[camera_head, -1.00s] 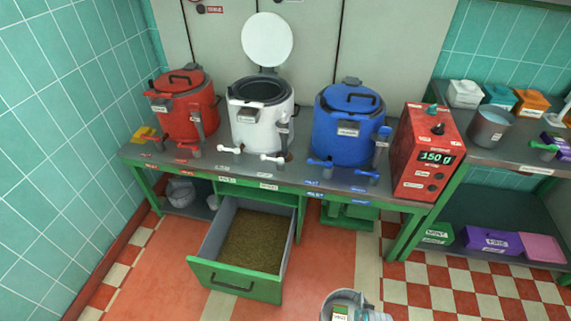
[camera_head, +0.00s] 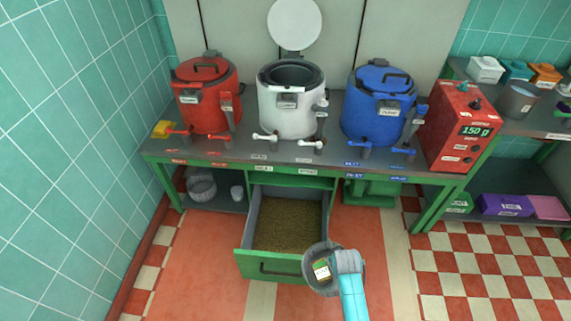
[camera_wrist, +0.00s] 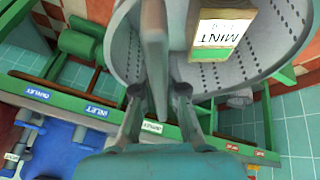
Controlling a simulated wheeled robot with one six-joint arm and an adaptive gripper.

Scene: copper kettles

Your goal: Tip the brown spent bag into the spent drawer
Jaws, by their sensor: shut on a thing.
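The spent drawer (camera_head: 253,265) is pulled out below the bench, with a green front, grey walls and a brown granular fill (camera_head: 290,222). My gripper (camera_head: 343,260) is shut on a grey perforated basket (camera_head: 331,287), which appears in front of the drawer's front right corner. The wrist view shows my fingers (camera_wrist: 158,98) closed around the basket's upright grey handle piece (camera_wrist: 154,50). A small bag (camera_head: 321,270) with a white and green label lies in the basket. In the wrist view the bag (camera_wrist: 222,22) looks brown, with a label reading MINT.
Red (camera_head: 205,95), white (camera_head: 290,105) and blue (camera_head: 378,110) kettles stand on the bench, the white one with its lid up. Their taps stick out at the bench's front edge. A red control box (camera_head: 460,130) reads 150. Open floor lies right of the drawer.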

